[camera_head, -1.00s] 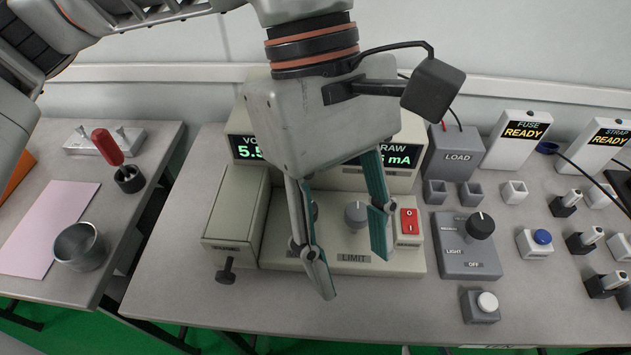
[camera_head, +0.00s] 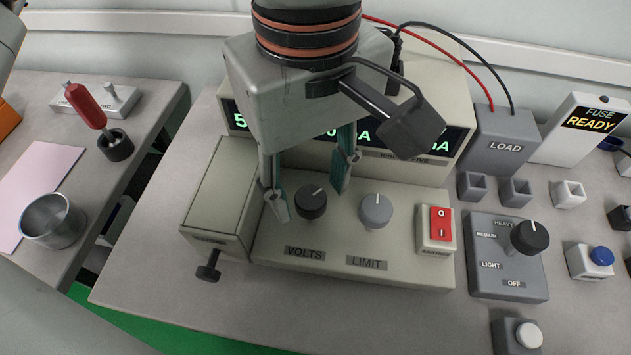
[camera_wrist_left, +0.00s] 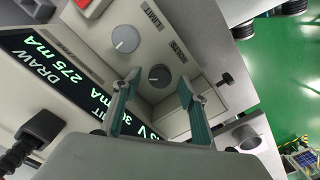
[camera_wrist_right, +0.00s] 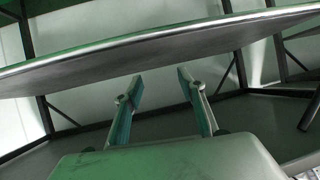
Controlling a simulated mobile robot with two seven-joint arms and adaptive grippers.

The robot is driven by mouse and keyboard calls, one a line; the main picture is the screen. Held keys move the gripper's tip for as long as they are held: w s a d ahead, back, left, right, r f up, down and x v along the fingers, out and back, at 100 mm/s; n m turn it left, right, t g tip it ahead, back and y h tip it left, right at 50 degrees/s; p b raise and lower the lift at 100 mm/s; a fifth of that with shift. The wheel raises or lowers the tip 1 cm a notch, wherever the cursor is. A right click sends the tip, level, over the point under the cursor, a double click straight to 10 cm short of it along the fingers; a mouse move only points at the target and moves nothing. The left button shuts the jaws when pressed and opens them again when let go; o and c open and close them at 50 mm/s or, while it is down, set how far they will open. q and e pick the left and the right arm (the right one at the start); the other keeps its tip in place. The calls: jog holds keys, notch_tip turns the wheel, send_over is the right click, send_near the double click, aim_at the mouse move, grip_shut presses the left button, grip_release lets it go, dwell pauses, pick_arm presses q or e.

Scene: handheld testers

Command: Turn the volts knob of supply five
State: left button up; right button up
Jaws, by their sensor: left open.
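The volts knob (camera_head: 311,203) is a dark round knob with a pale pointer line, above the VOLTS label on the cream power supply (camera_head: 410,270). It also shows in the left wrist view (camera_wrist_left: 160,76). The grey limit knob (camera_head: 376,211) stands to its right. My left gripper (camera_head: 309,200) is open and empty, with one teal-padded finger on each side of the volts knob in the head view. Whether the pads touch the knob cannot be told. The gripper covers part of the supply's green display. My right gripper (camera_wrist_right: 157,80) is open and empty, beneath a table edge.
A red rocker switch (camera_head: 441,223) is on the supply's right. A grey rotary selector box (camera_head: 508,270) and a LOAD box (camera_head: 502,146) stand further right. A cream side box with a black screw (camera_head: 208,270) adjoins the supply's left. The front table strip is clear.

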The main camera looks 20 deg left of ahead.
pick_arm(q)
jog(key=shift+f, duration=0.5)
jog(key=c, duration=1.1)
pick_arm(e)
jog(key=shift+w+a+r, duration=0.1)
jog(key=shift+w+r, duration=0.05)
jog(key=shift+r, duration=0.1)
pick_arm(q)
jog(key=shift+r, duration=0.1)
